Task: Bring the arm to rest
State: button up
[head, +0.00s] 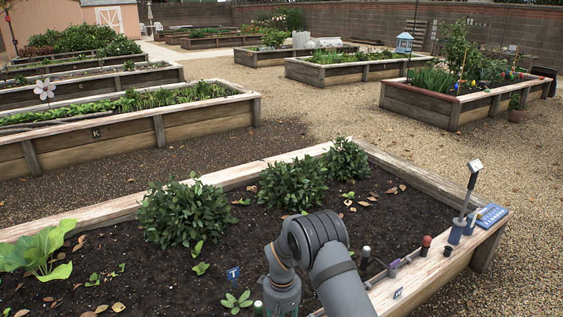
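My arm (322,256) rises from the bottom edge of the head view, bent over the near raised bed. A grey-green lower part of it (281,292) points down toward the soil and leaves the frame at the bottom. My gripper is not in view, so its fingers and anything in them cannot be seen. The near raised bed (411,183) has a pale wooden rim and dark soil.
Bushy green plants (187,212) and a leafy plant (43,250) grow in the near bed. A red-topped item (426,245), a dark-capped item (365,256), a T-handled tool (464,203) and a blue tray (491,215) stand along its right side. Gravel (330,115) separates other beds.

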notch_tip(320, 180, up, 13)
notch_tip(320, 180, down, 13)
jog(key=shift+f, duration=0.15)
jog(key=m+b, duration=0.1)
jog(key=m, duration=0.2)
jog(key=shift+m, duration=0.3)
jog(key=shift+r, duration=0.25)
